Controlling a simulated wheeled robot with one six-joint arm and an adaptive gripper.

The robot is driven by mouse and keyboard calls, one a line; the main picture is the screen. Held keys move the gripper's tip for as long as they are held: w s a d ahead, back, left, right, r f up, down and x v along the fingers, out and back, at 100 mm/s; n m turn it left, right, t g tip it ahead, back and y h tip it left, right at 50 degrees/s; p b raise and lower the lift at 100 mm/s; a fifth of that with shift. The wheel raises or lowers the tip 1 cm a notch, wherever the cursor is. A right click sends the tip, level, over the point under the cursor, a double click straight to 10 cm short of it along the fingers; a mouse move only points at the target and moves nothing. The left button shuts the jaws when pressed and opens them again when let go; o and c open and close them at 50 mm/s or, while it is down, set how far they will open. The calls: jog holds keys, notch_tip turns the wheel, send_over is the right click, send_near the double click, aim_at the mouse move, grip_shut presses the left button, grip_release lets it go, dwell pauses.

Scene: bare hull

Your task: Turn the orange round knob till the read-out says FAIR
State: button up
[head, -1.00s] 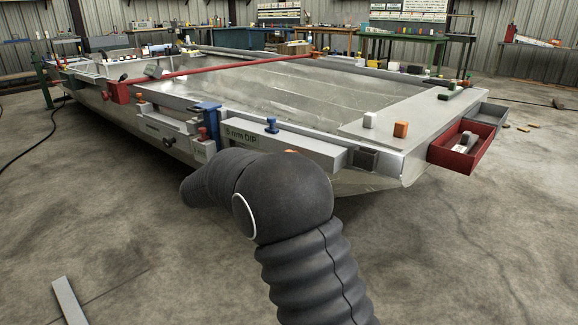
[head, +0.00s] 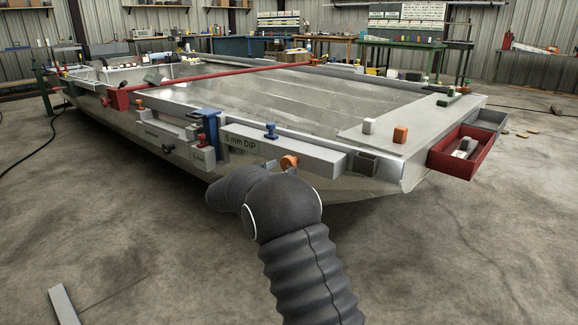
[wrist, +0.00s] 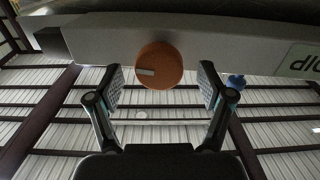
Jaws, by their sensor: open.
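The orange round knob (head: 289,162) is on the front side of the pale grey bar, near the bar's lower edge. In the wrist view, which is upside down, the knob (wrist: 160,65) shows a pale pointer mark toward the left. The read-out (head: 240,143) on the bar says "5 mm DIP"; part of it shows upside down at the right of the wrist view (wrist: 305,60). My gripper (wrist: 162,85) is open, one finger on each side of the knob with gaps, not touching it. My fingers are hidden in the head view.
A blue knob (head: 271,131) sits on top of the bar and shows at the right of the wrist view (wrist: 236,81). A dark box (head: 362,163) is at the bar's right end. A blue clamp (head: 211,128) stands left. A red tray (head: 470,155) hangs right.

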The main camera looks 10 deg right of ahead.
aim_at(285, 166)
jog(key=shift+x, duration=1.6)
